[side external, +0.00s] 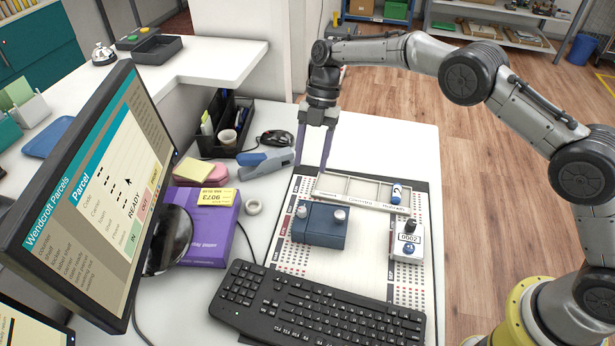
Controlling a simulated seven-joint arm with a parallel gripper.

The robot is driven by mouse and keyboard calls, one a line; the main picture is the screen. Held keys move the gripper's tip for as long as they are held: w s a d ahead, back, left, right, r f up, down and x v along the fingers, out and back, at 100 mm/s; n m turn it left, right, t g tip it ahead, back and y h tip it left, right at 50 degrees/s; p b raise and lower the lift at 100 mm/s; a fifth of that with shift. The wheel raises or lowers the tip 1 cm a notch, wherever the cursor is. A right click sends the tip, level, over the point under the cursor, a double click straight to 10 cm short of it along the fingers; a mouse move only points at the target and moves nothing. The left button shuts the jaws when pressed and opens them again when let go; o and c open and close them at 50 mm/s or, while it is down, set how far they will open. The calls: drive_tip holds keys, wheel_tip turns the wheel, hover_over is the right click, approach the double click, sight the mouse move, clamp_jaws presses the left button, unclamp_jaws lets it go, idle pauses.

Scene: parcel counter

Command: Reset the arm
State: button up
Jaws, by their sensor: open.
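My gripper (310,166) points down, with its two purple fingers apart and nothing between them. It is over the far left part of the white printed mat (365,265), near the left end of a shallow divided tray (350,190). I cannot tell whether the fingertips touch anything. A small blue and white cylinder (396,194) stands in the right end of the tray. A dark blue box (320,227) with two pale knobs sits in front of the tray.
A monitor (90,190), a purple box (200,225), a tape roll (253,207) and a blue-grey stapler (265,162) are on the left. A black mouse (277,138) and a desk organiser (228,125) stand behind. The counter's far right is clear.

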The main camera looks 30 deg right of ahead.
drive_tip(key=shift+v, duration=0.85)
